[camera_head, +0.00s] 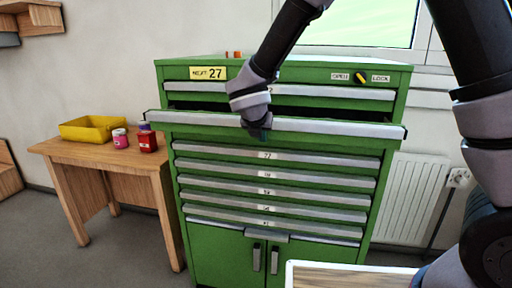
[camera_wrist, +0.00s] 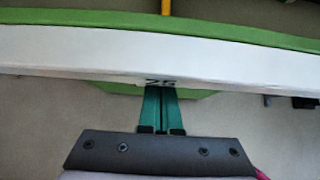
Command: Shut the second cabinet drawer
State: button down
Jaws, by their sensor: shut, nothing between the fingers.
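The green cabinet (camera_head: 290,160) stands in the middle of the head view with a stack of drawers above two doors. Its second drawer (camera_head: 330,127) from the top is pulled out, with a dark gap behind its silver front edge. In the wrist view the drawer's pale front strip (camera_wrist: 70,52) runs across the picture with a partly covered number label. My gripper (camera_head: 258,134) is at the front of this drawer, left of its middle. In the wrist view its green fingers (camera_wrist: 161,95) are shut with nothing between them, and their tips meet the strip's lower edge; I cannot tell whether they touch.
A radiator (camera_head: 412,200) is right of the cabinet. A wooden surface (camera_head: 340,276) lies at the bottom front. The other drawers look closed.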

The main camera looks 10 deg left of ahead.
jog(key=w, duration=0.9)
jog(key=shift+d, duration=0.3)
jog(key=shift+s, duration=0.15)
